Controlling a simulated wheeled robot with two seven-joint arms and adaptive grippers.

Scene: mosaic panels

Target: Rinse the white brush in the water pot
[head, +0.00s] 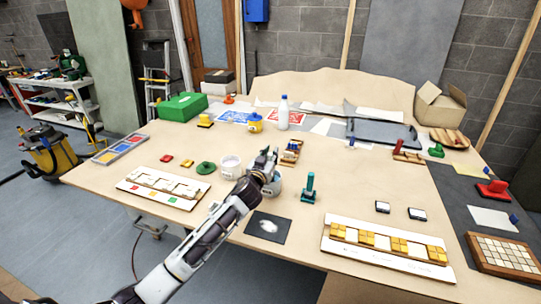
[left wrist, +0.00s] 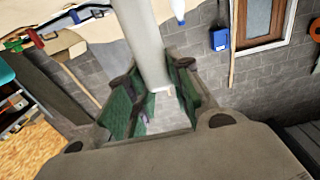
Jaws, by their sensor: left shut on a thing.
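My left gripper (head: 267,162) is over the middle of the table. In the left wrist view its green-padded fingers (left wrist: 150,100) are shut on a thick pale handle (left wrist: 147,45), which looks like the white brush. The brush's bristles are hidden in both views. A pale pot (head: 273,187) stands right under the gripper, partly covered by it. A second white pot (head: 231,166) stands just to its left. I cannot tell which one holds water, or whether the brush is inside a pot. My right gripper is not in view.
A teal upright tool (head: 309,187) stands right of the gripper. A dark sheet with a white smear (head: 268,227) lies in front. Mosaic panels (head: 164,187) and (head: 388,250) lie along the near edge. A wooden rack (head: 291,151) is just behind the gripper.

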